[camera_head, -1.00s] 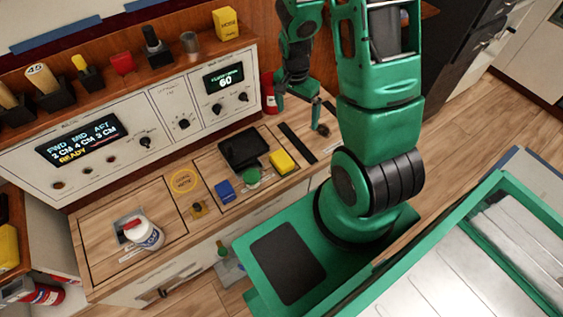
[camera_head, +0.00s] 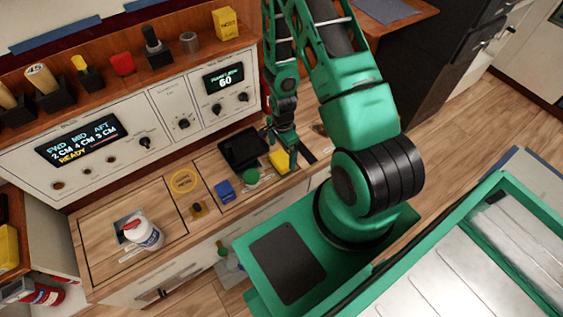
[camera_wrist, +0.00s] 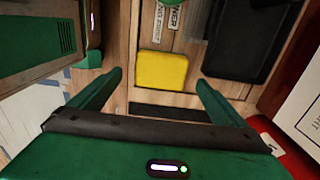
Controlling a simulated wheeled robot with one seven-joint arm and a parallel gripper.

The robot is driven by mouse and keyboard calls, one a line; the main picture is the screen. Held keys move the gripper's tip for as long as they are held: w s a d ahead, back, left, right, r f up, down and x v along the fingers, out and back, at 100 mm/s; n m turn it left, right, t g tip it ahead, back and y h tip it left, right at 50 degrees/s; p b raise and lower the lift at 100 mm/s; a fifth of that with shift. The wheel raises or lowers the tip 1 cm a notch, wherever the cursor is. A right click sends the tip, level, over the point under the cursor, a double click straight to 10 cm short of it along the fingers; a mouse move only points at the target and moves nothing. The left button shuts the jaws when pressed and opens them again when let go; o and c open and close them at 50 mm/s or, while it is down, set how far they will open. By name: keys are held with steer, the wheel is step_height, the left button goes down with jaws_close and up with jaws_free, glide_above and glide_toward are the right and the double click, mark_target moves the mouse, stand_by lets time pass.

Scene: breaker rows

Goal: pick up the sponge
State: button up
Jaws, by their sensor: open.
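The sponge, a yellow block (camera_head: 279,161), lies on the wooden counter beside a black tray, partly covered by my gripper in the head view. My gripper (camera_head: 282,150) is over it, pointing down, open and empty. In the wrist view the sponge (camera_wrist: 163,70) shows whole, lying between the lines of the two spread green fingers (camera_wrist: 160,78), with room on both sides. I see no contact; the height of the fingertips above it is hard to tell.
The black tray (camera_head: 240,150), a green round piece (camera_head: 251,177) and a blue block (camera_head: 224,190) stand close to the sponge's left. The control panel (camera_head: 150,130) rises behind. A dark strip (camera_head: 307,156) lies at the right.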

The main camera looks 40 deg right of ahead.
mark_target(281, 159)
steer(key=shift+w+f, duration=0.15)
steer(key=shift+f, duration=2.9)
steer(key=c, duration=1.1)
